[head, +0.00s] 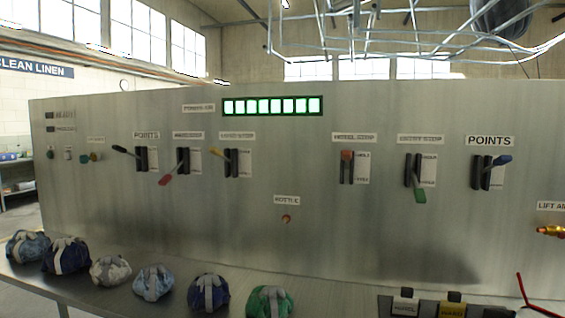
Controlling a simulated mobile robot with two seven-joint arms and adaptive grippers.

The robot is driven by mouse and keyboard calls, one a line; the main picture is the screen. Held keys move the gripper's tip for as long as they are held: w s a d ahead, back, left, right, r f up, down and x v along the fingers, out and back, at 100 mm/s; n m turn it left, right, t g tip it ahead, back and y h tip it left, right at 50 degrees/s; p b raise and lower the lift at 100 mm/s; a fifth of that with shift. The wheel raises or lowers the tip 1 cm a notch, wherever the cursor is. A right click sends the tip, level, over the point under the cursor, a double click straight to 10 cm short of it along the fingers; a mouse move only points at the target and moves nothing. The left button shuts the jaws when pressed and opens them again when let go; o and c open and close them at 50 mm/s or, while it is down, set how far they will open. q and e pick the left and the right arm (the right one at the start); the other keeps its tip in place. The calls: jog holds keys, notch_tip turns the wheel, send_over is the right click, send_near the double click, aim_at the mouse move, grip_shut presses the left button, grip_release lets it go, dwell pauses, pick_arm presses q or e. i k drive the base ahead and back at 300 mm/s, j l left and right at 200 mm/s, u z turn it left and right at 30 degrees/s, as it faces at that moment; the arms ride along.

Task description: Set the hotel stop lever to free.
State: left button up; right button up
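The hotel stop lever (346,156) is on the upright metal panel, right of centre, under a label that seems to read "HOTEL STOP" (354,137). Its orange-red handle sits at the top of its dark slot. The small plate beside it (362,167) seems to read "HOLD" at the top and "FREE" at the bottom, so the handle is at the hold end. Neither of my grippers shows in the head view.
Other levers flank it: a green-handled one (420,195), a blue-handled points lever (501,160) and a yellow-handled one (217,152). Tied bags (208,293) line the shelf below. Black labelled items (405,303) stand at lower right. The panel front around the lever is clear.

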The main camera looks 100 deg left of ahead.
aim_at(346, 154)
jog(key=u, duration=2.9)
